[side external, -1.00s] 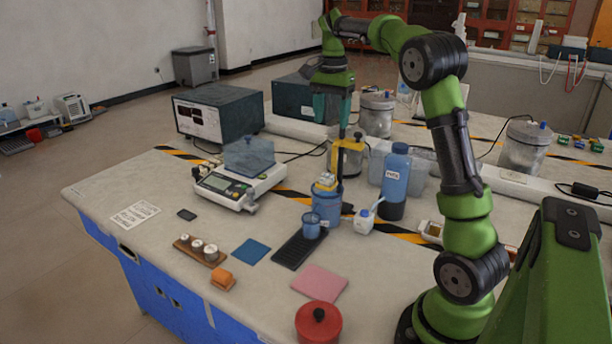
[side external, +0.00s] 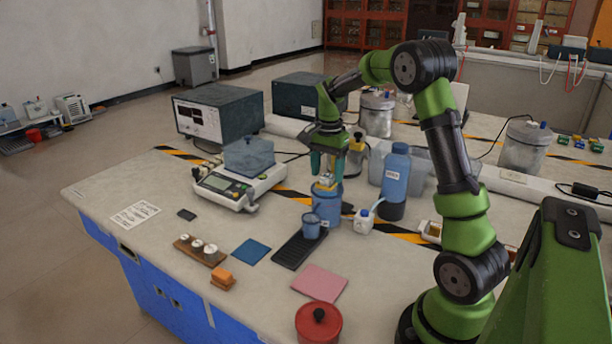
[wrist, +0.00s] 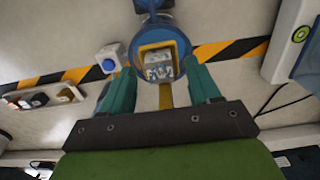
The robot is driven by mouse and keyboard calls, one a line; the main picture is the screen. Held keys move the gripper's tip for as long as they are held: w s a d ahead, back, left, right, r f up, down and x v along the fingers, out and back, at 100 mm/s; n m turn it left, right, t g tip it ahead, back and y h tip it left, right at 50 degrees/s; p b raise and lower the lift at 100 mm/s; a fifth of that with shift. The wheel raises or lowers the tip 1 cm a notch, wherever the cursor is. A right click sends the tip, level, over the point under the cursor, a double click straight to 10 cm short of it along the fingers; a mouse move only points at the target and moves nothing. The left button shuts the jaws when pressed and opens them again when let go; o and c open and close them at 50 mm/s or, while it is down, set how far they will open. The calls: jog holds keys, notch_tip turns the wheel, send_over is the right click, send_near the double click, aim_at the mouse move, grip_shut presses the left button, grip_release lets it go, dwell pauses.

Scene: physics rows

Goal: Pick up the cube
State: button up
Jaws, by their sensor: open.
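The cube (side external: 326,184) is small, with yellow sides and a pale grey-blue patterned top. It sits on top of the blue cylindrical container (side external: 326,207). In the wrist view the cube (wrist: 158,64) shows near the top centre, within the round blue top (wrist: 182,46) of the container. My gripper (side external: 327,176) points down just over the cube, its teal fingers apart and open. In the wrist view my gripper (wrist: 162,76) has one fingertip on each side of the cube's place in the picture. I cannot tell whether either finger touches it. The fingers partly cover the cube in the side view.
A small blue cup (side external: 311,226) stands on a black tray (side external: 292,252) in front of the container. A white bottle with blue cap (side external: 363,222) and a tall blue bottle (side external: 395,180) stand to the right. A scale (side external: 232,187) stands to the left.

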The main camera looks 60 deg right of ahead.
jog(key=shift+f, duration=0.2)
jog(key=c, duration=1.1)
jog(key=shift+r, duration=0.1)
